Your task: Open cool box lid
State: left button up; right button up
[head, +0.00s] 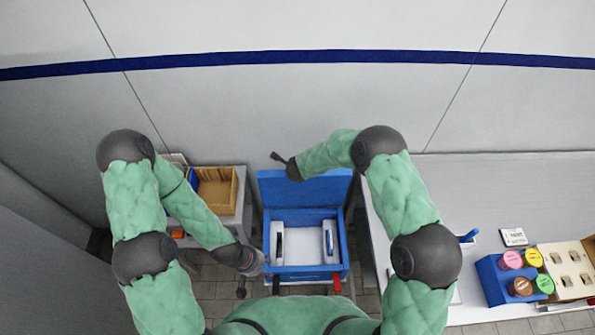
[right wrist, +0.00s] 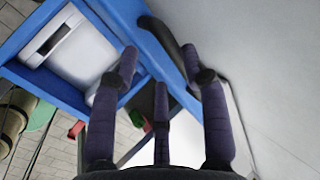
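The blue cool box (head: 345,262) stands in the middle of the head view. Its lid (head: 305,190) is raised at the back, and the light interior shows. Two white pieces with dark slots (head: 329,242) stand inside, at left and right. My right gripper (head: 277,157) is by the lid's upper left corner; in the right wrist view its dark fingers (right wrist: 158,85) are spread with nothing between them. A blue edge and a black curved bar (right wrist: 167,45) lie beyond the fingers; contact is unclear. My left gripper (head: 254,264) is beside the box's front left corner, its fingers unclear.
A small table with a wooden tray (head: 217,188) stands left of the box. A long grey table (head: 500,190) stands on the right, with a blue holder of coloured-lid jars (head: 498,280) and a cardboard carrier (head: 568,265). A wall is behind.

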jog(key=v, duration=1)
dwell(0.3)
